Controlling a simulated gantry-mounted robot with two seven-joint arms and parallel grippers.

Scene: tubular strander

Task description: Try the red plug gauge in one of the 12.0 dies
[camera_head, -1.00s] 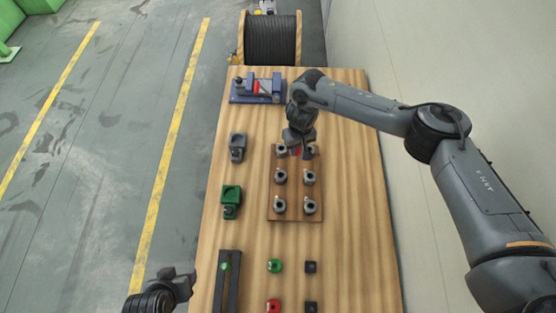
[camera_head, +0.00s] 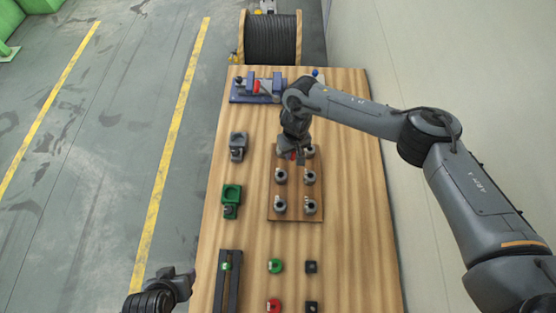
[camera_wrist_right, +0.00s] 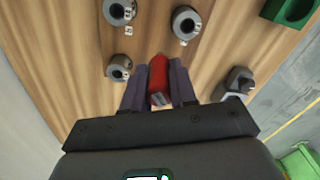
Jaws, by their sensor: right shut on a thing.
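My right gripper (camera_head: 293,158) is over the far end of the brown die board (camera_head: 296,215). In the right wrist view it is shut on the red plug gauge (camera_wrist_right: 158,76), which sits between its two fingers. Grey ring dies stand on the board in two columns, among them a left one (camera_head: 280,176), a right one (camera_head: 310,207) and a far right one (camera_head: 309,151). The wrist view shows a die (camera_wrist_right: 118,68) beside the gauge, apart from it. The tag numbers are too small to read. My left gripper (camera_head: 188,280) is at the lower left, off the table.
A grey holder (camera_head: 238,146) and a green holder (camera_head: 231,195) stand left of the board. A blue fixture (camera_head: 258,88) is at the far end. Green and red round pieces (camera_head: 274,265), black blocks and a dark rail (camera_head: 228,285) lie nearer.

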